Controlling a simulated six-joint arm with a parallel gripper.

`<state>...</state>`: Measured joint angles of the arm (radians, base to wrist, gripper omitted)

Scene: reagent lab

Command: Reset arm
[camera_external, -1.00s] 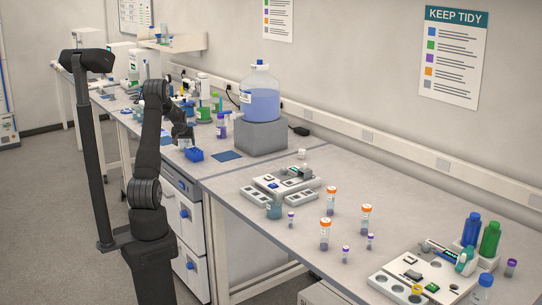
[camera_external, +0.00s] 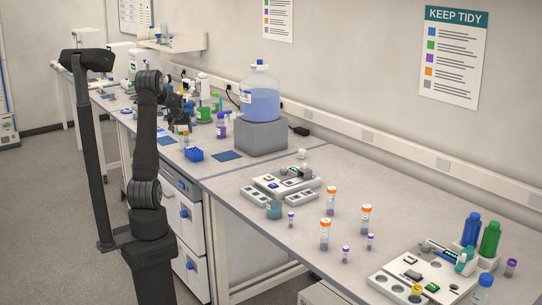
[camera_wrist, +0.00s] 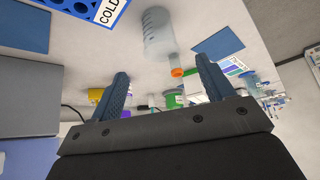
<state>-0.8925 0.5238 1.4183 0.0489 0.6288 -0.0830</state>
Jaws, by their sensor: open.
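My gripper shows in the wrist view (camera_wrist: 164,88), its two blue ridged fingers wide apart with nothing held between them. In the external view my arm stands at the left, its upper link nearly upright. Its forearm reaches over the far bench, and the gripper end is small and dark there among the bench items, so its fingers are hard to make out. In the wrist view a clear cylindrical vessel (camera_wrist: 158,30) and an orange-capped tube (camera_wrist: 178,72) show beyond the fingers, apart from them.
A large carboy (camera_external: 259,98) stands on a grey block (camera_external: 261,138). The near bench holds several capped tubes and a white pipette station (camera_external: 420,275). A blue block marked COLD (camera_wrist: 88,8) shows top left.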

